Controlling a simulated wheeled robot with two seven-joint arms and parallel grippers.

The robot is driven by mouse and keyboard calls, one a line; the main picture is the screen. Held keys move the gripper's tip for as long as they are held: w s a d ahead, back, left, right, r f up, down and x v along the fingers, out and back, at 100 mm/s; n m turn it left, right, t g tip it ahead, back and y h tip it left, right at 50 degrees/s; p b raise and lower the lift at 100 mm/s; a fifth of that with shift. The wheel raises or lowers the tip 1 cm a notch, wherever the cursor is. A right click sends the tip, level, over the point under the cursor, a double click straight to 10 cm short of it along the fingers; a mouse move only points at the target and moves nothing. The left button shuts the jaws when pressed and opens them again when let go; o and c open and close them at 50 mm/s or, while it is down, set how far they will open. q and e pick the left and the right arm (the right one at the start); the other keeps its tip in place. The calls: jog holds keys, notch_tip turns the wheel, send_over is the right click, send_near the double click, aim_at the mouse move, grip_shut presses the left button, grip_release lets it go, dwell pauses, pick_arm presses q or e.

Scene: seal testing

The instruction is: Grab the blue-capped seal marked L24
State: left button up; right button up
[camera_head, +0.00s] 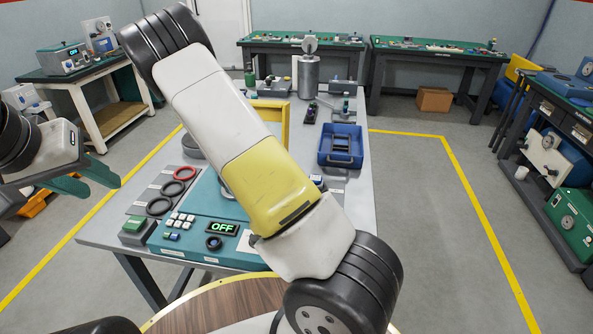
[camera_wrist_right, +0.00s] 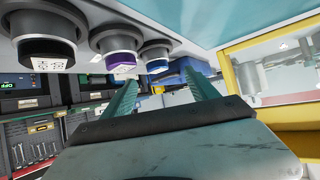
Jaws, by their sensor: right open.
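In the right wrist view, a blue-capped seal (camera_wrist_right: 157,65) with a grey collar is at the upper middle, beyond the fingertips. A purple-capped seal (camera_wrist_right: 122,61) is left of it, and a dark-capped seal (camera_wrist_right: 47,48) with a white label is further left. I cannot read the markings. My right gripper (camera_wrist_right: 166,82) is open with nothing between its fingers, apart from the seals. In the head view, my right arm crosses the middle and hides part of the bench. My left gripper (camera_head: 105,183) is open and empty at the left, off the bench.
The teal test panel (camera_head: 185,230) on the bench shows a green OFF display (camera_head: 222,228). Black and red rings (camera_head: 184,173) lie at its left. A blue bin (camera_head: 341,147) stands at the right. A yellow frame (camera_wrist_right: 240,80) is at the right of the wrist view.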

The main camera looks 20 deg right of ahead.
aim_at(315, 178)
jog(key=shift+s+d, duration=0.15)
jog(key=shift+d, duration=0.25)
jog(key=shift+d+f+h, duration=0.1)
jog(key=shift+d+h, duration=0.2)
jog(key=shift+d, duration=0.05)
jog(key=x, duration=0.7)
grip_shut()
